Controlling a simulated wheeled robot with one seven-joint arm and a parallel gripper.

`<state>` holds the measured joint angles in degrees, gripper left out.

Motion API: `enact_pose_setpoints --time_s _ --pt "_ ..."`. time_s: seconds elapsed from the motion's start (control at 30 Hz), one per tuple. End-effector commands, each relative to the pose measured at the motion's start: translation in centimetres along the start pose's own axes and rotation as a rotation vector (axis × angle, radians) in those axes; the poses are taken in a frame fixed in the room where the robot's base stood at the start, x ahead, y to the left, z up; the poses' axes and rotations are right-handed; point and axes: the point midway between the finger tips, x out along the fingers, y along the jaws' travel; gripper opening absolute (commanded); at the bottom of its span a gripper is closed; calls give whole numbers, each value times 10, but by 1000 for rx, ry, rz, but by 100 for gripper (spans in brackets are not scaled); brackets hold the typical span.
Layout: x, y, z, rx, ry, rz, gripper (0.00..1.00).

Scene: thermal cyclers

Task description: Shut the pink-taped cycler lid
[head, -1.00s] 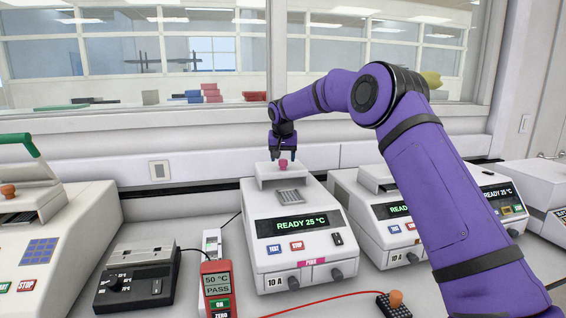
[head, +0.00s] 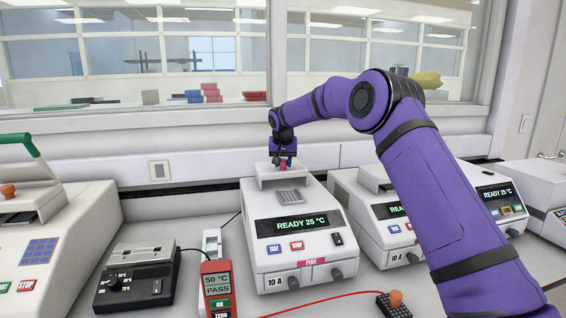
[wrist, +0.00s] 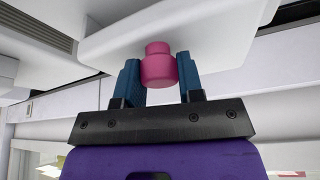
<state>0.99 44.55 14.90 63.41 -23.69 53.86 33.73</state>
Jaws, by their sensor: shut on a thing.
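The white cycler (head: 262,258) with pink tape (head: 313,261) on its front stands in the middle of the bench. Its lid (head: 287,183) is raised at the back, and the grey well block (head: 290,196) shows in front of it. The lid's pink knob (wrist: 158,66) is between the blue fingers of my gripper (wrist: 164,82) in the wrist view. My gripper (head: 283,163) is shut on the knob. In the head view the fingers partly hide the knob.
Another cycler (head: 375,235) stands close on the right, behind my arm. A cycler with a green handle (head: 22,143) stands at the left. A black box (head: 138,278) and a red meter (head: 217,285) sit left of the middle cycler. A red cable (head: 330,302) crosses the front.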

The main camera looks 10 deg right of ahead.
Motion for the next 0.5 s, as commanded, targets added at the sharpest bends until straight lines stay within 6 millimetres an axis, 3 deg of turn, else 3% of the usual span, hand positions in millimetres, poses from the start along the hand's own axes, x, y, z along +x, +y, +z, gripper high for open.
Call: enact_pose_setpoints --time_s 0.17,0.5 --pt "-9 4 17 -3 0 0 0" --pt "-31 19 71 -4 -1 0 0"
